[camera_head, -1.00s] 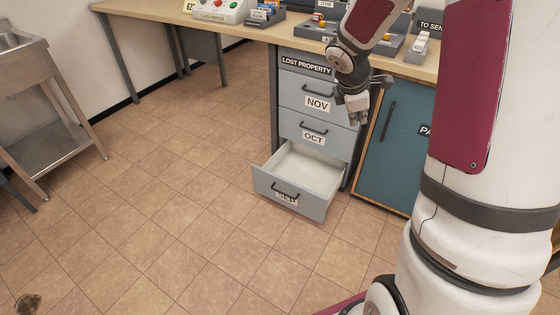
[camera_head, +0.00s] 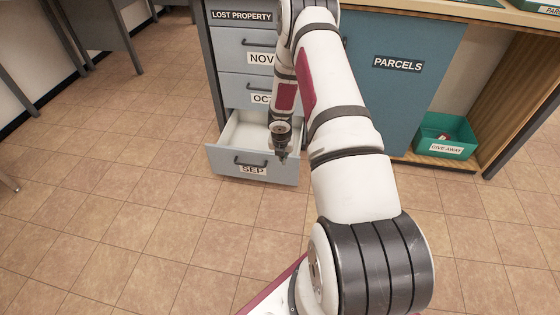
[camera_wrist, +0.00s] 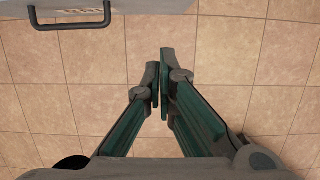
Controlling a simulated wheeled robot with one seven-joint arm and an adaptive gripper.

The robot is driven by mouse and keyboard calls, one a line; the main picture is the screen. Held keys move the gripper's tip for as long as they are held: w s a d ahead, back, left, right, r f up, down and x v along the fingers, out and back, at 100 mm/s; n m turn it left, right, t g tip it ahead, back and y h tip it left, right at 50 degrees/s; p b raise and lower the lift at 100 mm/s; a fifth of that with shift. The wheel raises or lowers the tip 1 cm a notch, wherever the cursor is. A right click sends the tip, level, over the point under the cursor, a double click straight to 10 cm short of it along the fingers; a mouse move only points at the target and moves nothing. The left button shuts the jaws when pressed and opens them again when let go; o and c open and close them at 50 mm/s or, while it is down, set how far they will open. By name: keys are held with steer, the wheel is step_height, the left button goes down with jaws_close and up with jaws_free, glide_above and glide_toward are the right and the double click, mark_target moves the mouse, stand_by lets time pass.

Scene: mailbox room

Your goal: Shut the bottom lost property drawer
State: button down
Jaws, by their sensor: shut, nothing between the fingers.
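The bottom lost property drawer (camera_head: 226,163), labelled SEP, stands pulled out from the grey-blue cabinet. Its inside looks empty where it shows; my arm hides part of its right side. Its front and dark handle also show at the top left of the wrist view, where the drawer front's edge (camera_wrist: 160,7) is seen from above. My gripper (camera_head: 282,156) points down by the right part of the drawer front. In the wrist view my gripper (camera_wrist: 160,75) has its fingertips together with nothing between them, over floor tiles in front of the drawer. I cannot tell whether it touches the drawer.
The NOV drawer (camera_head: 235,50) and OCT drawer (camera_head: 240,92) above are shut. A blue PARCELS door (camera_head: 400,100) is to the right, with a green GIVE AWAY bin (camera_head: 430,130) beyond it. The tiled floor in front is clear.

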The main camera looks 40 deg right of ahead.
steer(key=w+d+f+b, duration=0.3)
steer(key=d+f+b, duration=0.1)
steer(key=f, duration=0.5)
steer(key=shift+w+d+b, duration=0.3)
steer(key=shift+w+d, duration=0.1)
steer(key=shift+d, duration=0.05)
steer(key=shift+d, duration=0.1)
